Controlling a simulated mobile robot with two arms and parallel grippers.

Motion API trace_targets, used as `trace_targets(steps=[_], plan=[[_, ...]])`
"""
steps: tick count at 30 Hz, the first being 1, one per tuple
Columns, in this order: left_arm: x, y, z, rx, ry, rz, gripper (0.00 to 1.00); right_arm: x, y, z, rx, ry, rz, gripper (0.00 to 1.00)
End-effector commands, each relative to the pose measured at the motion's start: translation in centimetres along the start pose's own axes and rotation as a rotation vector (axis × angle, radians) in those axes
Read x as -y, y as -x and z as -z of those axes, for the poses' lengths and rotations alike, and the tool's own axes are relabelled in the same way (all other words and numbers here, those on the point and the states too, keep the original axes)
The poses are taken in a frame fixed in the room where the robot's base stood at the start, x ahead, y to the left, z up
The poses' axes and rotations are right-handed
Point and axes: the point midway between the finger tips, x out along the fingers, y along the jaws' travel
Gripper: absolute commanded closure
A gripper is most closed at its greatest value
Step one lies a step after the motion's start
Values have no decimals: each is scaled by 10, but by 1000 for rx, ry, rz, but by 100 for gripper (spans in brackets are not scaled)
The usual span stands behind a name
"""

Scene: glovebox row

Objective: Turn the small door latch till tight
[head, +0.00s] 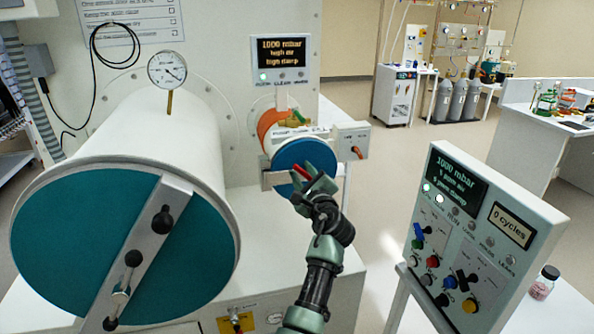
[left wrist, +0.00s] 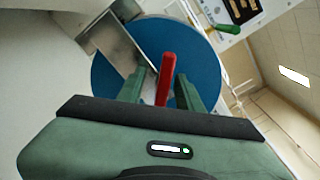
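The small door (head: 305,155) is a round blue disc on the small antechamber, closed against its front. Its latch (head: 301,174) is a red bar. In the left wrist view the red latch (left wrist: 166,75) stands between the two green fingers, with the blue small door (left wrist: 215,70) behind it. My left gripper (head: 316,183) is at the lower part of the door. It is open around the latch, with a visible gap on the left side; whether the right finger touches it I cannot tell. My right gripper is not in view.
A large cylinder with a teal door (head: 60,235) and a grey bar stands at left. A control panel (head: 480,240) with knobs stands at right. A small display (head: 284,60) reading 1000 mbar is above the small door. A small jar (head: 543,282) stands lower right.

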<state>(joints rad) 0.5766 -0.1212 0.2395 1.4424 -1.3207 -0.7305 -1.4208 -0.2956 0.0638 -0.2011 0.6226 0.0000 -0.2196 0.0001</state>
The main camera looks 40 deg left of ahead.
Motion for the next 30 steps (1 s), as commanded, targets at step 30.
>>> trace_targets(steps=[30], plan=[[5,-1,-4,-1,-142,2,100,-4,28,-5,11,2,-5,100]])
